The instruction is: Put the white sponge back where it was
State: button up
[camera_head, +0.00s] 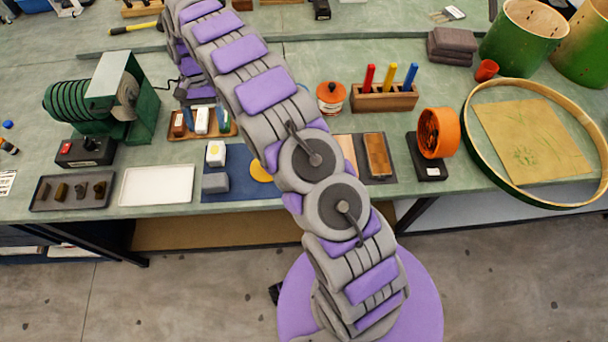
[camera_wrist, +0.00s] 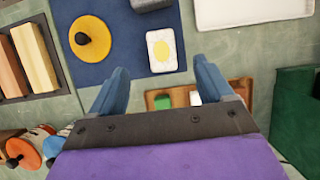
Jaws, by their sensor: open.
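A white block with a yellow round spot (camera_head: 215,153) stands on the blue mat (camera_head: 238,160); it also shows in the wrist view (camera_wrist: 161,50). A plain white block (camera_head: 202,121) sits in a small wooden tray (camera_head: 176,134) behind the mat; part of it shows in the wrist view (camera_wrist: 195,98). I cannot tell which of the two is the white sponge. My gripper (camera_wrist: 160,85) is open, with blue fingers and nothing between them. It is above the bench near the wooden tray, and its body hides part of the tray in the wrist view.
A grey block (camera_head: 215,183) and a yellow disc with a dark knob (camera_wrist: 89,38) lie on the mat. A white tray (camera_head: 157,186) is left of the mat. A green machine (camera_head: 112,100) stands left of the wooden tray. An orange-topped jar (camera_head: 330,97) is to the right.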

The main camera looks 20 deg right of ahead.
jog(key=s+d+r+n+t, duration=0.1)
jog(key=s+d+r, duration=0.4)
jog(key=s+r, duration=0.3)
jog(key=s+d+r, duration=0.4)
jog(key=s+r, duration=0.3)
jog(key=s, duration=0.1)
jog(key=s+d+n, duration=0.1)
jog(key=s+d, duration=0.2)
jog(key=s, duration=1)
jog(key=s+d+n+t+h, duration=0.1)
jog(key=s+d+n, duration=0.1)
jog(key=s, duration=1.1)
jog(key=shift+s+d+r+t+h, duration=0.15)
jog(key=shift+s+d+t+h, duration=0.2)
jog(key=shift+d, duration=0.25)
